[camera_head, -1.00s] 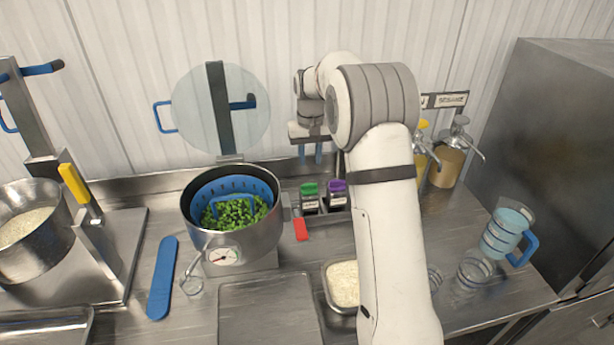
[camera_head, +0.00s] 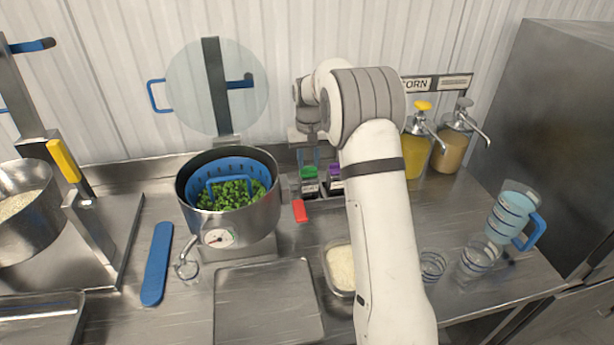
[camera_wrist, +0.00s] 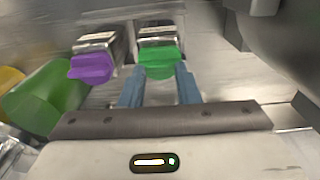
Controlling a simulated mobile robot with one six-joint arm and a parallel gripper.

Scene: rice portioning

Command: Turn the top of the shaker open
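Two small shakers stand side by side at the back of the counter, one with a green top (camera_head: 309,172) and one with a purple top (camera_head: 335,171). My gripper (camera_head: 309,163) points down directly above the green-topped shaker, its blue fingers apart. In the wrist view the green top (camera_wrist: 159,59) lies between and just beyond the fingertips (camera_wrist: 159,76); I cannot tell whether they touch it. The purple top (camera_wrist: 92,68) is left of the fingers there. The task does not name which shaker.
A pot (camera_head: 235,228) holding a blue basket of green vegetables stands left of the shakers. A red tab (camera_head: 299,211) sits in front of them. Pump dispensers (camera_head: 418,145) stand to the right. A rice container (camera_head: 340,268) and a blue-handled jug (camera_head: 512,213) are on the counter.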

